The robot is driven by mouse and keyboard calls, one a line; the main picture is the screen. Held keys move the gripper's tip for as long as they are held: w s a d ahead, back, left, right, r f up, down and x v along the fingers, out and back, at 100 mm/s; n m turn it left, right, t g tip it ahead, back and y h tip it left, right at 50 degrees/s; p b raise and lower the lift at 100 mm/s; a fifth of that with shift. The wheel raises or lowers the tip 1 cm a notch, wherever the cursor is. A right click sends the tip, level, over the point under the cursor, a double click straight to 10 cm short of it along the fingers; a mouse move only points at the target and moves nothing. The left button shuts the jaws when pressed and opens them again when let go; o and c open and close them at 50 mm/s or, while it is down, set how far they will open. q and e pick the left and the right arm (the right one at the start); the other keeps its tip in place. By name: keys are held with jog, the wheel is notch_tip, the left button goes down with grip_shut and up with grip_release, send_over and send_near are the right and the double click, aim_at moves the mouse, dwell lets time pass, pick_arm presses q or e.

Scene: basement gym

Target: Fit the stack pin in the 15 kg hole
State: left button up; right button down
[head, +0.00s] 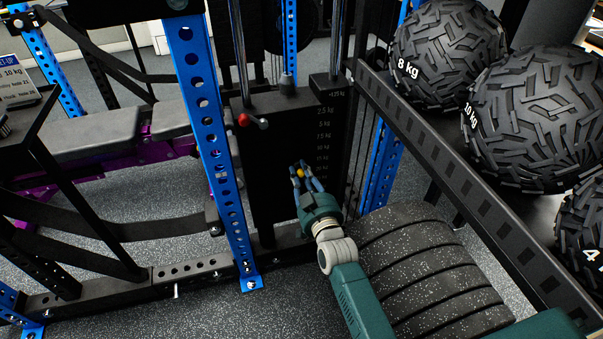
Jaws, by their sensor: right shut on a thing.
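The black weight stack (272,132) stands upright in the middle of the head view, with a column of small white kg labels (323,135) down its right side. Most labels are too small to read surely, and I cannot pick out the 15 kg hole. My right gripper (302,174) is in front of the lower middle of the stack, left of the labels. Its blue fingers are shut on the stack pin, whose yellow head (300,174) shows between them. The pin's shaft is hidden, so I cannot tell whether it is in a hole. My left gripper is not in view.
A red-knobbed lever (244,120) sticks out at the stack's upper left. A blue perforated upright (208,130) stands left of it. Black plates (425,262) lie right of my right arm. A rack with tyre-tread balls (445,50) is at right. A set-up sign (17,83) is far left.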

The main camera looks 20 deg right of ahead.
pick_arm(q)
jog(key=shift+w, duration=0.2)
pick_arm(e)
jog(key=c, duration=1.5)
grip_release()
jog(key=shift+c, duration=0.2)
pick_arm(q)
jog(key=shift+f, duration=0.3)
pick_arm(e)
jog(key=s, duration=1.2)
jog(key=shift+d+r, duration=0.15)
